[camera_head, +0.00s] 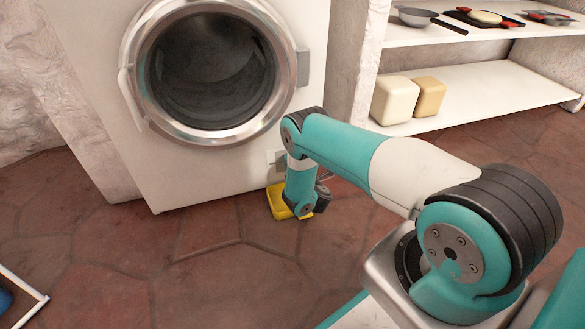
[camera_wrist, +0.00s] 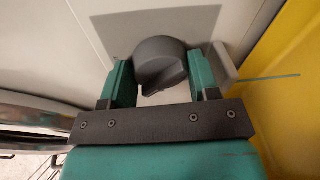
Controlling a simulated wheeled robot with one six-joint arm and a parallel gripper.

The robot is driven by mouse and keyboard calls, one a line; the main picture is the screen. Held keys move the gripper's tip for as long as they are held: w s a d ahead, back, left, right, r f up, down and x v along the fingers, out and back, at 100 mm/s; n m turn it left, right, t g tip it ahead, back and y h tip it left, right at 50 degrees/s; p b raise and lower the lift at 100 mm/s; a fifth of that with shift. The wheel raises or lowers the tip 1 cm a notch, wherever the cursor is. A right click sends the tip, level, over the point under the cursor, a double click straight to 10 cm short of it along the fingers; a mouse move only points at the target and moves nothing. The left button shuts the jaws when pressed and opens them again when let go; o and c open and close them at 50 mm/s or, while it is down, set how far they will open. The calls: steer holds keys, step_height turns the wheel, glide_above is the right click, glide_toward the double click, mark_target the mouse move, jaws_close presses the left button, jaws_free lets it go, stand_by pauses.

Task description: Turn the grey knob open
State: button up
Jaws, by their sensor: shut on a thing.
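The grey knob (camera_wrist: 160,65) sits on a pale panel in the wrist view, between the two green fingers of my gripper (camera_wrist: 164,84). The fingers are shut on the knob, one on each side. The knob has a raised grip ridge that looks slanted. In the head view my arm reaches down to the lower right of the white washing machine (camera_head: 225,165). There the knob and the fingertips are hidden behind my arm.
A yellow object (camera_head: 277,203) stands on the tiled floor beside my wrist, and yellow fills the right of the wrist view (camera_wrist: 290,85). A white shelf (camera_head: 480,95) with pans and two boxes is at the upper right. The floor at the front left is mostly clear.

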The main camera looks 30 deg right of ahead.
steer(key=n+b, duration=0.1)
steer(key=n, duration=0.3)
steer(key=shift+g+h, duration=0.3)
steer(key=n+h+b, duration=0.1)
steer(key=n, duration=0.3)
steer(key=shift+n, duration=0.3)
steer(key=o, duration=0.6)
steer(key=shift+o, duration=0.2)
steer(key=shift+a, duration=0.1)
steer(key=shift+r, duration=0.15)
steer(key=p+v, duration=1.7)
steer(key=p, duration=0.6)
steer(key=shift+p, duration=0.35)
